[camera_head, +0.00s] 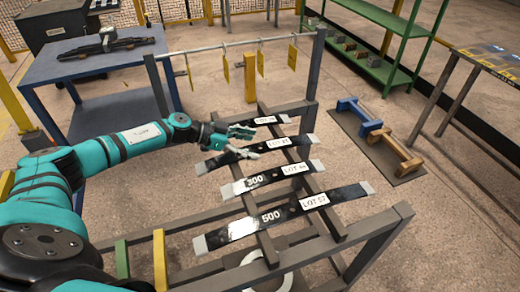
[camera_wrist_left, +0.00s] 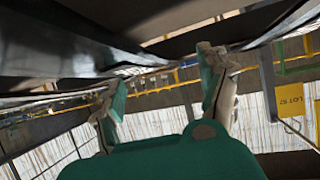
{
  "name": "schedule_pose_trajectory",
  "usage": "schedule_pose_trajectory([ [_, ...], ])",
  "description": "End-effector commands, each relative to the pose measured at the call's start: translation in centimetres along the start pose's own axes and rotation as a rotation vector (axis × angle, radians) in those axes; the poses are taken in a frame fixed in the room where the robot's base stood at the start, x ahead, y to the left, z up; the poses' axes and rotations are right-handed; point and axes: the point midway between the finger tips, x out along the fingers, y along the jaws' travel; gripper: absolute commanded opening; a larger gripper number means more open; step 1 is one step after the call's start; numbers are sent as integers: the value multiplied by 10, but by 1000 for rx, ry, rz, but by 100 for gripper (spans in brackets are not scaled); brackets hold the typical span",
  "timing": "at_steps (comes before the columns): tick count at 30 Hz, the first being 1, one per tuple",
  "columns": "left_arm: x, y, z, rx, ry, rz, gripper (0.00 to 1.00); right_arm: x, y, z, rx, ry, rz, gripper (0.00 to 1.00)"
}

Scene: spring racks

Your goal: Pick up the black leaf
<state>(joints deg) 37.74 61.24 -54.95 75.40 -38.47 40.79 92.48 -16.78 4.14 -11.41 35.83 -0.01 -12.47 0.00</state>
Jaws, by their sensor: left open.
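Several flat black leaves with light tips and white lot labels lie across the dark rack (camera_head: 372,236). The nearest leaf (camera_head: 240,228) is marked 500 and LOT 57. The leaf behind it (camera_head: 272,178) is marked 300. My right gripper is out of view.
Yellow tags (camera_head: 250,76) hang from a rail behind the rack. A blue table (camera_head: 80,68) with a dark spring assembly (camera_head: 107,46) stands at the back left. Blue and brown stands (camera_head: 360,118) sit on a floor mat at right. Green shelves (camera_head: 380,60) stand behind.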

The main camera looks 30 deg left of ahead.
Motion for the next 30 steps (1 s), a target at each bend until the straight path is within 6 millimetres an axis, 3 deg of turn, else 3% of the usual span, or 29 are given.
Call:
schedule_pose_trajectory([
  [6,32,1,0,1,3,0,76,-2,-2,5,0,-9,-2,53],
  [15,36,1,0,2,1,0,76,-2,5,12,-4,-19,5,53],
  [30,36,1,0,2,1,0,11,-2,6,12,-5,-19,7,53],
])
